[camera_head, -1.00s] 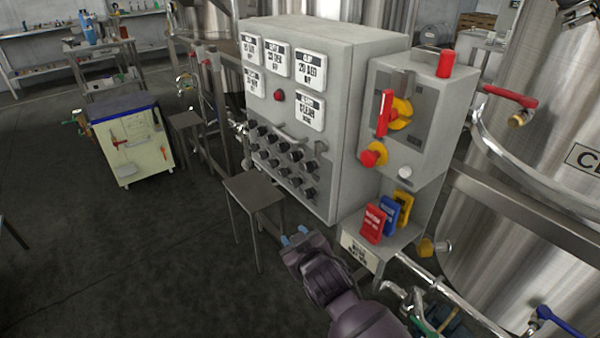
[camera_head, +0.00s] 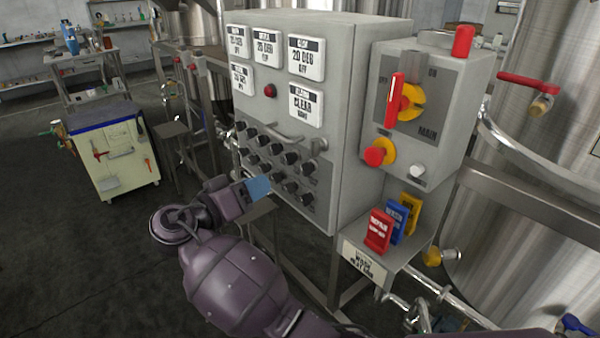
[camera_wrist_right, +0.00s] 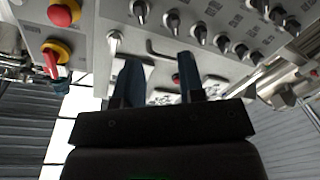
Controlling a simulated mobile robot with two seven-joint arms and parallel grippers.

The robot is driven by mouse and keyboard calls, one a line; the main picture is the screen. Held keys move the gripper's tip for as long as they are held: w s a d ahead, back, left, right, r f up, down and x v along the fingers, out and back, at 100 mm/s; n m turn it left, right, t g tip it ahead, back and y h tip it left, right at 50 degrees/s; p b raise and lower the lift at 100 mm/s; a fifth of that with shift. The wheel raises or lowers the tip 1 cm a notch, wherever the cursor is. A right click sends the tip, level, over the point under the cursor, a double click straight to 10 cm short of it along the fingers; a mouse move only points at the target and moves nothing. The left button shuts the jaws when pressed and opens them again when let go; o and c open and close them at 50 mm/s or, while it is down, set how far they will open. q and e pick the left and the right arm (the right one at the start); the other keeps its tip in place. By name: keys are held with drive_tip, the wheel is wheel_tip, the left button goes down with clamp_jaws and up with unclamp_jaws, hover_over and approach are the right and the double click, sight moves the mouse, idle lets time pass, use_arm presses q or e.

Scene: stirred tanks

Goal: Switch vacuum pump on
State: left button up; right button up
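A grey control cabinet (camera_head: 346,110) stands in the middle of the head view, with rows of black knobs (camera_head: 290,158) on its front. The knobs also show along the top of the right wrist view (camera_wrist_right: 200,33). I cannot read which one is for the vacuum pump. My right gripper (camera_head: 258,188) is in front of the lower knobs, its blue fingertips toward the panel. In the right wrist view my right gripper (camera_wrist_right: 160,82) has its two fingers apart with nothing between them. Whether it touches a knob cannot be told. My left gripper is not in view.
A side box with a red-and-yellow MAIN switch (camera_head: 398,102) and a red button (camera_head: 375,156) adjoins the cabinet. Red, blue and yellow tags (camera_head: 380,230) stand on a shelf below. A stool (camera_head: 172,131) and tool cart (camera_head: 113,150) are left; steel tanks (camera_head: 535,190) are right.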

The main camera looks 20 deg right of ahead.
sight(303, 171)
drive_tip(key=w+d+m+g+h, duration=0.1)
drive_tip(key=w+d+m, duration=0.1)
drive_tip(key=d, duration=0.8)
drive_tip(key=shift+d+g, duration=0.3)
drive_tip(key=shift+d, duration=0.1)
drive_tip(key=shift+c, duration=0.4)
